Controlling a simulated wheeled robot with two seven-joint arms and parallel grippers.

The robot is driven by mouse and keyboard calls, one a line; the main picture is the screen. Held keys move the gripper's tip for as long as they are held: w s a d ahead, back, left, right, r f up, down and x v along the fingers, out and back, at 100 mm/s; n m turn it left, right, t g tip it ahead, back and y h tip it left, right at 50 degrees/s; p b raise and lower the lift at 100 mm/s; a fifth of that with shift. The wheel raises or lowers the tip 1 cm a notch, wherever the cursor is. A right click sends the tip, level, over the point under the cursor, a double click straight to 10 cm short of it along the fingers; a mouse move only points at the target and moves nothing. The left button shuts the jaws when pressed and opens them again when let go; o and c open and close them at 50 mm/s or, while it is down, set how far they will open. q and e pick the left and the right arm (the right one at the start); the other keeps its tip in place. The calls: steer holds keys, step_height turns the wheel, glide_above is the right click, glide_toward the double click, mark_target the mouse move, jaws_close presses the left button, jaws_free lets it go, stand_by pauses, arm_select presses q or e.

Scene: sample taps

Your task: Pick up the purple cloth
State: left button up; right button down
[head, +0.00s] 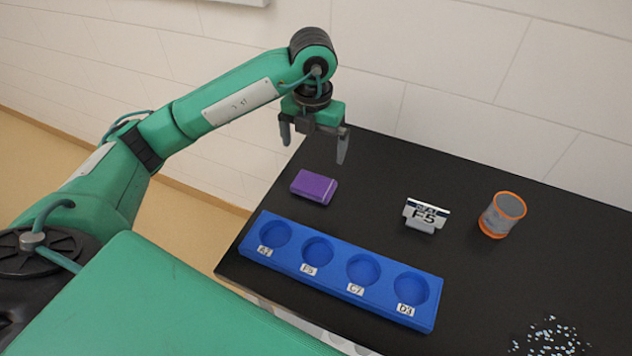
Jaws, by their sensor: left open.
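The purple cloth (314,187) is a small folded block lying on the black table near its left edge, behind the blue rack. My left gripper (313,150) is open and empty, with its two grey fingers pointing down. In the picture it hangs just above the cloth, apart from it, near the table's back left corner. My right gripper is not in the head view.
A blue rack (333,287) with several empty round wells, labelled A2, F5, C7 and D3, lies in front of the cloth. The wall stands behind.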

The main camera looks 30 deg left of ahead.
arm_select(q)
glide_above(313, 184)
steer(key=f, duration=0.7)
steer(key=shift+s+d+p, duration=0.15)
steer(key=shift+s+p, duration=0.1)
steer(key=shift+p, duration=0.05)
steer(key=shift+f, duration=0.55)
steer(key=f, duration=0.1)
steer(key=f+p, duration=0.1)
steer(key=f, duration=0.1)
steer(key=shift+w+f, duration=0.2)
steer(key=shift+f, duration=0.55)
steer(key=c, duration=0.7)
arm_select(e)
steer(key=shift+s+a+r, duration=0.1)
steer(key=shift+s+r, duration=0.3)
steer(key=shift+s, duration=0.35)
